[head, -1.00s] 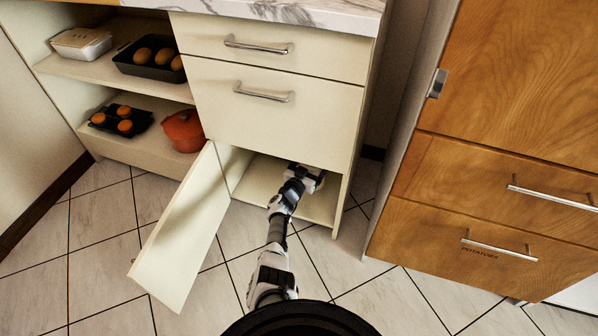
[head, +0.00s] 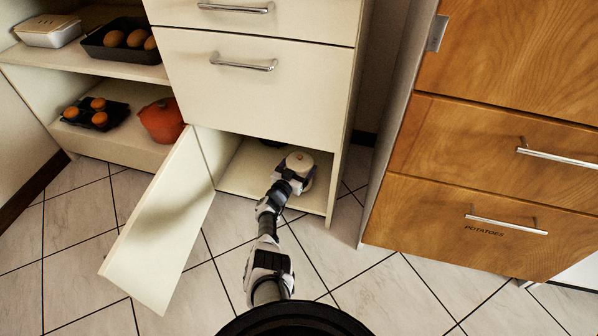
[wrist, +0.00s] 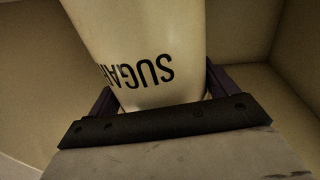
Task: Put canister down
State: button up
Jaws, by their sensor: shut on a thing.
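A pale cylindrical canister fills the upper middle of the wrist view (wrist: 150,40), with black lettering that reads SUGAR, upside down in that picture. My gripper (wrist: 158,95) is shut on it, with a dark finger on either side of its lower part in the picture. In the head view the canister's round pale top (head: 301,160) shows just beyond my gripper (head: 296,174), inside the low cabinet compartment near its right wall. I cannot tell whether the canister's base touches the cabinet floor (head: 245,178).
The cabinet door (head: 160,225) stands open on the left. Drawers (head: 250,95) sit directly above the compartment. A dark object (head: 271,142) shows partly at its back. An orange pot (head: 162,121) stands on the open shelf to the left. Free floor shows at the compartment's left.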

jog(key=shift+f, duration=0.25)
jog(key=shift+f, duration=0.15)
jog(key=o, duration=1.2)
jog(key=shift+r, duration=0.25)
jog(key=p+v, duration=0.8)
jog(key=v, duration=0.4)
jog(key=shift+f, duration=0.15)
